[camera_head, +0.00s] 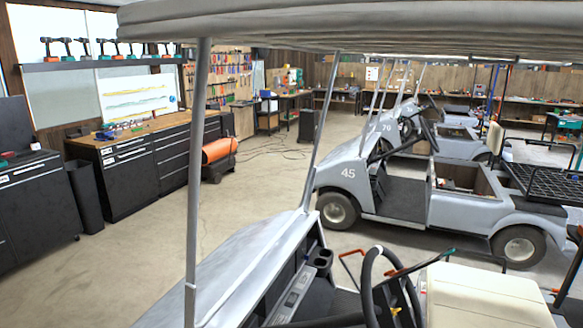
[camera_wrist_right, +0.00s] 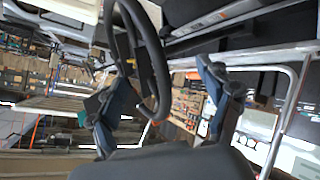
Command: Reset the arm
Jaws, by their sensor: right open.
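In the right wrist view my right gripper (camera_wrist_right: 163,75) shows its two blue-grey fingers spread apart, with no object clamped between them. A black steering wheel (camera_wrist_right: 158,62) appears around the left fingertip and the gap between the fingers; I cannot tell whether they touch. In the head view neither gripper can be made out. The nearest golf cart there has a white roof (camera_head: 330,22), a black steering wheel (camera_head: 366,280) and a cream seat (camera_head: 485,298).
A grey cart marked 45 (camera_head: 395,190) stands at the right, with more carts behind it. Black tool cabinets (camera_head: 125,178), a bin (camera_head: 86,195) and an orange cylinder (camera_head: 219,149) stand at the left. Roof posts (camera_head: 197,170) cross the head view. The concrete floor (camera_head: 255,195) between is open.

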